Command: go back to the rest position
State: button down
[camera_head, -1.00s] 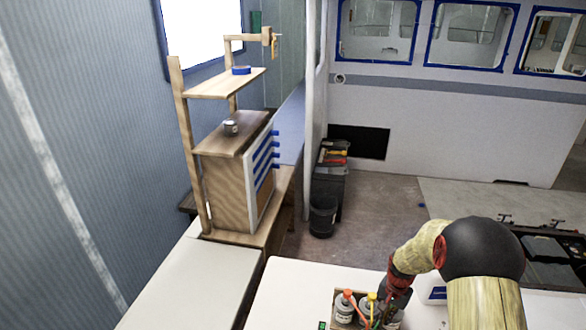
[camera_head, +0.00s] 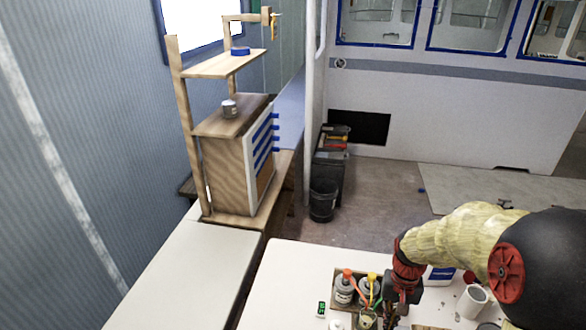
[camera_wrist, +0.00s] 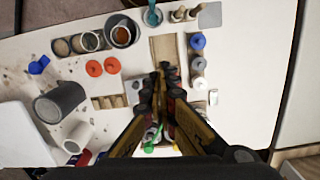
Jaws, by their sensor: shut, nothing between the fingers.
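My gripper (camera_wrist: 163,76) is in the middle of the wrist view, its two fingers close together and nothing held between them. It hangs over the white worktop (camera_wrist: 240,60). In the head view my gripper (camera_head: 389,316) is at the bottom, just right of a wooden tray (camera_head: 337,306) that holds bottles with red and yellow tops. The fingers partly hide what lies below them. I cannot tell from these frames whether the fingertips touch anything.
Cups (camera_wrist: 121,35), orange discs (camera_wrist: 94,68), a dark cylinder (camera_wrist: 60,102) and a white cylinder (camera_head: 472,301) crowd the worktop. A wooden shelf unit (camera_head: 222,178) stands left, a black bin (camera_head: 323,200) behind. The near-left bench (camera_head: 185,285) is bare.

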jog(key=s+a+r+n+t+b, duration=0.1)
jog(key=s+a+r+t+b, duration=0.2)
jog(key=s+r+b, duration=0.2)
jog(key=s+a+r+n+t+b, duration=0.2)
jog(key=s+a+r+t+b, duration=0.1)
jog(key=s+b, duration=0.5)
notch_tip(320, 180, up, 2)
jog(key=shift+s+a+t, duration=0.4)
jog(key=shift+s+a, duration=0.15)
jog(key=shift+s, duration=0.15)
